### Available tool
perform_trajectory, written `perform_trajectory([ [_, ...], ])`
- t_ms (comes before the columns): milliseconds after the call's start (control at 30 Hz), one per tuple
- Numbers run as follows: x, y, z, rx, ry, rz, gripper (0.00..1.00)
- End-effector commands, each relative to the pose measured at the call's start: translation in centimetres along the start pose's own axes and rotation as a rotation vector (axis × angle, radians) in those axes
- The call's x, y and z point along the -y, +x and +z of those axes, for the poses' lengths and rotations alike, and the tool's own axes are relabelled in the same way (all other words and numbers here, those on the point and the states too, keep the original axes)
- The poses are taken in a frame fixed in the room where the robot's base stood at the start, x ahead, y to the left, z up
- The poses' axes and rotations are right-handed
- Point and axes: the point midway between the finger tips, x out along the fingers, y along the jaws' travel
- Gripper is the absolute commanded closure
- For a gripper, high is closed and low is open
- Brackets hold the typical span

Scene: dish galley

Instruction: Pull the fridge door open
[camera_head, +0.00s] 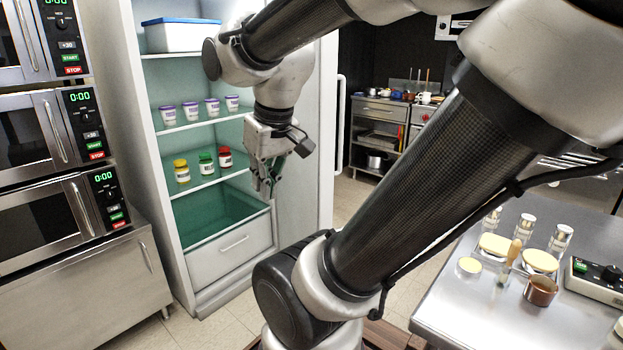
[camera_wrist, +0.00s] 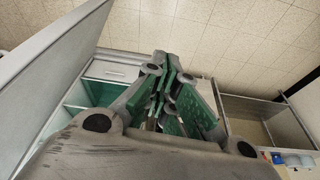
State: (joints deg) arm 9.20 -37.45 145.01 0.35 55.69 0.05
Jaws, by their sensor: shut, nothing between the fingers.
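The fridge (camera_head: 160,185) stands open in the head view, with its shelves and lower drawer exposed. Its white door (camera_head: 312,150) is swung out on the right side, and the long upright handle (camera_head: 341,125) shows at the door's far right edge. My gripper (camera_head: 271,188) hangs pointing down in front of the right part of the opening, left of the handle and apart from it. Its fingers are closed together and empty. In the wrist view the closed green-padded fingers (camera_wrist: 172,78) fill the middle. The handle cannot be made out there.
Yellow, green and red-lidded jars (camera_head: 205,163) and white tubs (camera_head: 200,108) stand on the fridge shelves, with a blue-lidded box (camera_head: 182,38) above. Stacked microwaves (camera_head: 45,130) are at left. A steel counter (camera_head: 470,300) with canisters and a copper pot is at right.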

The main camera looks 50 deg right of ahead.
Motion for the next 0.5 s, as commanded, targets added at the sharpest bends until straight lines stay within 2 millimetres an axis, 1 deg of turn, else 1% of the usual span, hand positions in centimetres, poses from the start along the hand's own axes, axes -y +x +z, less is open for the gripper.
perform_trajectory([
  [33,0.7,-0.2,0.1,-0.018,-0.034,-0.008,1.0],
  [233,2.9,-1.1,0.1,-0.072,-0.141,-0.043,1.0],
  [267,3.1,-0.7,0.1,-0.056,-0.151,-0.045,1.0],
  [500,2.9,1.4,-0.8,0.049,-0.108,-0.042,1.0],
])
